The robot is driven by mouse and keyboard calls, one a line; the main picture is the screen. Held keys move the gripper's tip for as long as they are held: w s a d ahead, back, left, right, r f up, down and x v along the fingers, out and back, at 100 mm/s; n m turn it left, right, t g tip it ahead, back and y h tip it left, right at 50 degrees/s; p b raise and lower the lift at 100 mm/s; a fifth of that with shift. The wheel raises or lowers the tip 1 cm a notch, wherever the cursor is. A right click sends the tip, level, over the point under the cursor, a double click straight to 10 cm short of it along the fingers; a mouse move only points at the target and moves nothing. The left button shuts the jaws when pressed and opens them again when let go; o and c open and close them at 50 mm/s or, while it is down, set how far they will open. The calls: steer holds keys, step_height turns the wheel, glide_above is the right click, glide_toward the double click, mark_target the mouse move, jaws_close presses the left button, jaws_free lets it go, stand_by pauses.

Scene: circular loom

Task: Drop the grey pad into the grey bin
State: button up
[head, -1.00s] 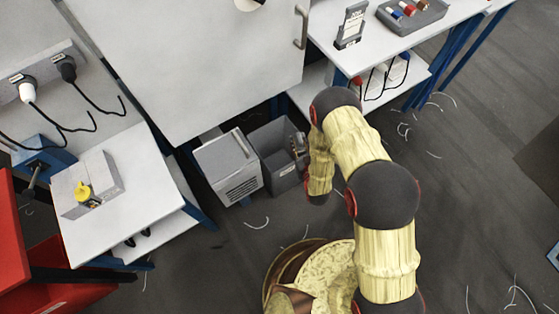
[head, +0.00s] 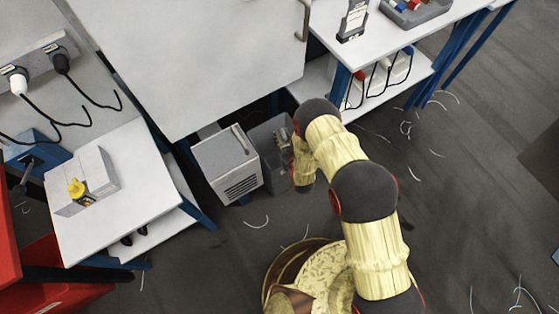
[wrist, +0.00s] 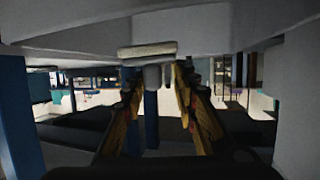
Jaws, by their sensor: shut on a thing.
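The grey bin (head: 277,178) stands on the floor in the head view, right of a vented grey box, and its open top is partly covered by my arm. My gripper (head: 284,138) is over or just inside the bin's opening; its height is hard to tell. In the wrist view my gripper (wrist: 155,78) has its two fingers closed in on a small pale grey piece, which seems to be the grey pad (wrist: 148,50), at the fingertips. In the head view the pad cannot be made out clearly.
The vented grey box (head: 228,165) stands close left of the bin. A large pale panel (head: 190,60) overhangs behind. A bench with a tray (head: 415,10) and a lower shelf is at the right. A small table (head: 125,200) is at the left. The floor in front is open, with thread scraps.

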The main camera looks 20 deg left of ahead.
steer(key=shift+f, duration=0.4)
steer(key=o, duration=1.1)
steer(key=shift+o, duration=0.8)
steer(key=shift+s, duration=0.1)
steer(key=v, duration=1.2)
steer(key=shift+a, duration=0.1)
